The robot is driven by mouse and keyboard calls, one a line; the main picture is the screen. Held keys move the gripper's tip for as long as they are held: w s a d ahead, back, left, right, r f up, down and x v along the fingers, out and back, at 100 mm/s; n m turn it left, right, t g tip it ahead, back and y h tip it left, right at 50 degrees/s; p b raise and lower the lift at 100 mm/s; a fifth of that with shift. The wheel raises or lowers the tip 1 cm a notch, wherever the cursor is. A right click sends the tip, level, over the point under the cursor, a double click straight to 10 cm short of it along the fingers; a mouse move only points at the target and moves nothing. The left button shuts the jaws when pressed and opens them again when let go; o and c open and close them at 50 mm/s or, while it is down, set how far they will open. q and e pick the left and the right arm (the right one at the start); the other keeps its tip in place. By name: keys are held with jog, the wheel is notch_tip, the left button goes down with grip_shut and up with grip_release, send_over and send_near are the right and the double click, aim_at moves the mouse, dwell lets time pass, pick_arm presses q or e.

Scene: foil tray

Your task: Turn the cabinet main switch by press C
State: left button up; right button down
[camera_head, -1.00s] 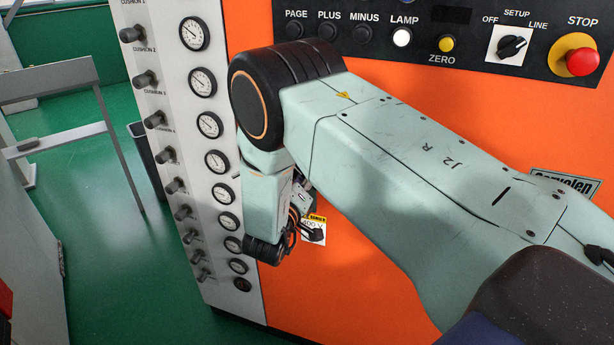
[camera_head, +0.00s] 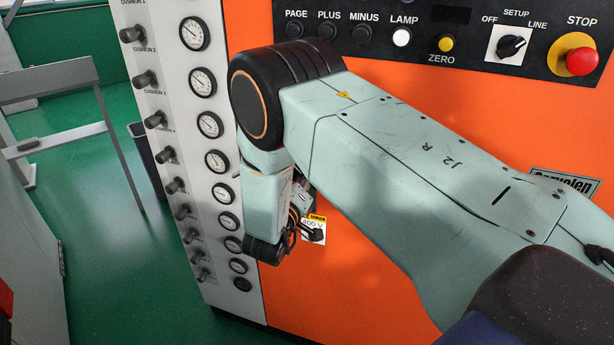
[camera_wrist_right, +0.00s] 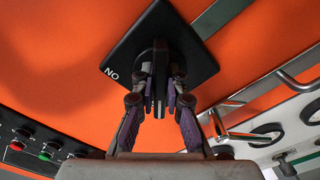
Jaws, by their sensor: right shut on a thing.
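In the right wrist view the cabinet main switch is a black square plate (camera_wrist_right: 190,35) on the orange panel, with a dark rotary handle (camera_wrist_right: 158,52) at its middle. White letters on the plate read "NO" in this view, perhaps "ON" seen upside down. My right gripper (camera_wrist_right: 160,90) is shut on the handle, one finger on each side, and the handle stands about upright in this view. In the head view my right arm hides the switch and most of the gripper. My left gripper is not in view.
A white gauge column (camera_head: 172,115) with knobs stands close left of my right wrist. A yellow and white 400 V danger label (camera_head: 318,217) shows beside the wrist. Above are a button panel with a selector (camera_head: 511,46) and a red STOP button (camera_head: 581,61). Metal handles (camera_wrist_right: 300,75) are at the wrist view's right.

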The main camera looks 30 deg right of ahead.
jog(key=shift+m, duration=0.3)
jog(key=m+b, duration=0.1)
jog(key=m, duration=0.3)
jog(key=shift+w, duration=0.1)
jog(key=m+b, duration=0.1)
jog(key=m, duration=0.3)
jog(key=shift+m, duration=0.3)
jog(key=m+b, duration=0.1)
jog(key=m, duration=0.3)
jog(key=shift+a, duration=0.1)
jog(key=m+b, duration=0.1)
jog(key=m, duration=0.3)
jog(key=shift+w, duration=0.1)
jog(key=shift+m, duration=0.4)
jog(key=c, duration=1.4)
grip_release()
